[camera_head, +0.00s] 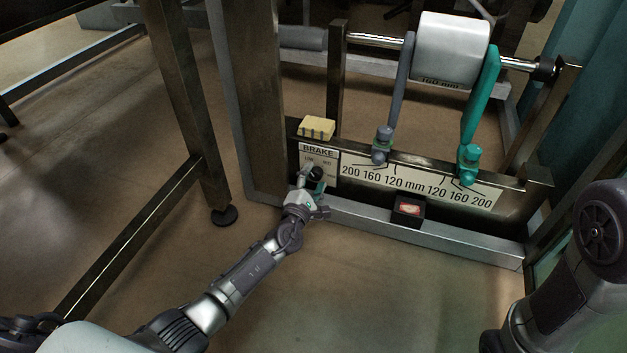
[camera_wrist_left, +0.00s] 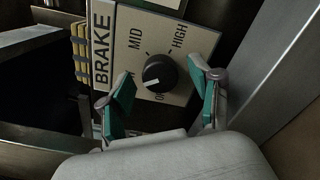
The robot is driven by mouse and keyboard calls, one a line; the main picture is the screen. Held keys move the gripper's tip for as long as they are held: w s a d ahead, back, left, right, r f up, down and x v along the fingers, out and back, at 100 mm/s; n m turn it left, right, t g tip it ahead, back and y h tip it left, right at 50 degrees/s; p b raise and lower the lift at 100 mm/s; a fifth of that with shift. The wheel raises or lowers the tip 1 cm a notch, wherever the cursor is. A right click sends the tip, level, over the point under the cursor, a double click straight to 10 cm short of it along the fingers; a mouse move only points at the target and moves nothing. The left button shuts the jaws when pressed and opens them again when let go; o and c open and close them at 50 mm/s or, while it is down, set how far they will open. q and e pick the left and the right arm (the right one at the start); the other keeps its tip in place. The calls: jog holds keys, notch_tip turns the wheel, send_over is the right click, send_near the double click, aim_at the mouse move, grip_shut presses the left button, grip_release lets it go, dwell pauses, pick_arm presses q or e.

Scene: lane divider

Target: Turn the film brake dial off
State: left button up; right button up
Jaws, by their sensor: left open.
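The brake dial is a round black knob (camera_wrist_left: 160,72) on a pale panel (camera_wrist_left: 189,56) marked BRAKE, MID and HIGH in the left wrist view. The knob also shows in the head view (camera_head: 315,173), just beyond my left gripper (camera_head: 314,187). My left gripper (camera_wrist_left: 164,90) is open in the wrist view, with one teal-padded finger on each side of the knob. The fingers look apart from it. My right gripper is out of view.
A yellow block (camera_head: 317,128) sits above the panel. A scale plate (camera_head: 415,184) runs right of it, with a grey lever (camera_head: 402,85) and a teal lever (camera_head: 482,100) above, beside a white roll (camera_head: 449,50). A small dark box with a red top (camera_head: 408,210) is below.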

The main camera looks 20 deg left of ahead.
pick_arm(q)
jog(key=c, duration=1.1)
jog(key=shift+c, duration=0.2)
jog(key=n, duration=0.3)
jog(key=shift+n, duration=0.4)
jog(key=n, duration=0.3)
jog(key=shift+n, duration=0.3)
jog(key=n, duration=0.6)
jog(key=shift+n, duration=0.3)
jog(key=o, duration=1.1)
